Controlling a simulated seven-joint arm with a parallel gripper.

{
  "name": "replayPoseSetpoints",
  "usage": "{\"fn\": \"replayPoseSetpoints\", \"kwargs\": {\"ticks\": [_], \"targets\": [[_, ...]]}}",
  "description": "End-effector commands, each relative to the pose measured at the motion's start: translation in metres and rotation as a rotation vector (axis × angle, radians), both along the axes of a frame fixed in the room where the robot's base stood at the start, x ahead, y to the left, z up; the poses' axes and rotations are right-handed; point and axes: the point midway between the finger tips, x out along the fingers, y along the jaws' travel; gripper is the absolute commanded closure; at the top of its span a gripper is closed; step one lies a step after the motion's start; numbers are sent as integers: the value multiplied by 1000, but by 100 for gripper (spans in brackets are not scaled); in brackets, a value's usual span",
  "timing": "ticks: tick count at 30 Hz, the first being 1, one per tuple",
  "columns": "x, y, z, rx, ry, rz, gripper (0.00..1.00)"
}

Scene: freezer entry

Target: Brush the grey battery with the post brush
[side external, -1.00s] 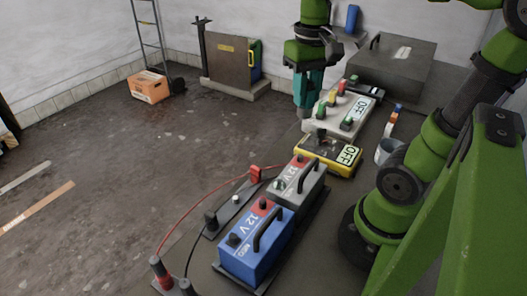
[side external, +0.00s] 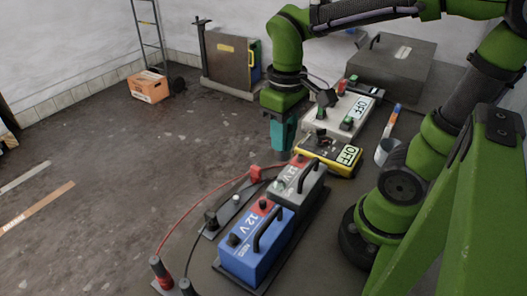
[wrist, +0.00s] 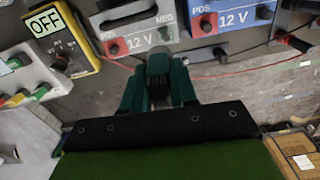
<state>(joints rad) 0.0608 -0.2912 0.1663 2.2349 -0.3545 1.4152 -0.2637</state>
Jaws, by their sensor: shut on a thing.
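The grey battery (side external: 309,184), marked 12 V, stands upright behind the blue battery. It also shows at the top of the wrist view (wrist: 144,40), with a red post and a dark post. My gripper (side external: 281,148) points down behind and slightly left of the grey battery, apart from it. In the wrist view my teal fingers (wrist: 158,85) are shut on a dark grey piece, the post brush (wrist: 158,63). Most of the brush is hidden by the fingers, and its tip cannot be made out in the side view.
The blue battery (side external: 245,258) stands in front of the grey one. A yellow OFF box (side external: 322,160) and a pale OFF unit (side external: 340,118) lie behind. A red cable (side external: 190,207) runs along the left.

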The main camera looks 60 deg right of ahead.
Motion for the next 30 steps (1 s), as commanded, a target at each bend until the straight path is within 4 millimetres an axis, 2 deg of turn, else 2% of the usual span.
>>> {"fn": "replayPoseSetpoints", "kwargs": {"ticks": [4,16,30], "targets": [[-3,12,-9,1,-1,62,100],[-3,12,-12,1,0,62,100],[-3,11,-45,0,0,62,100]]}}
